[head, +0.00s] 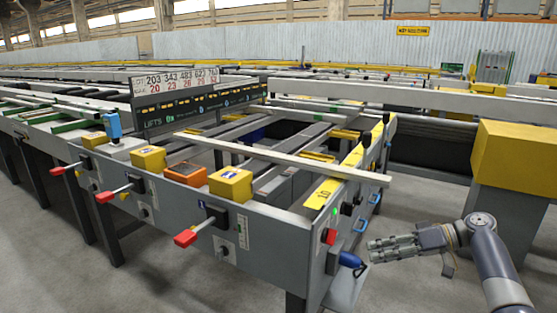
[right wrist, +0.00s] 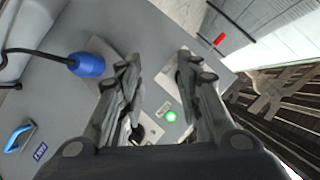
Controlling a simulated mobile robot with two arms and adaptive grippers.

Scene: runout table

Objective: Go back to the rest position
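The grey runout table (head: 275,235) fills the middle and left of the head view. My right gripper (head: 378,249) is at the lower right in the head view, beside the table's near right corner and apart from it as far as I can tell. In the right wrist view my right gripper (right wrist: 158,65) has its two dark fingers spread with an empty gap between them. Behind that gap are a grey panel with a lit green button (right wrist: 171,116) and pale plates. My left gripper is not in view.
A blue plug (head: 350,260) sticks out from the table end near my right fingers; it also shows in the right wrist view (right wrist: 87,64). Red-tipped levers (head: 186,238) jut from the front. A yellow-topped post (head: 515,155) stands right. Grey floor (head: 425,205) is open between.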

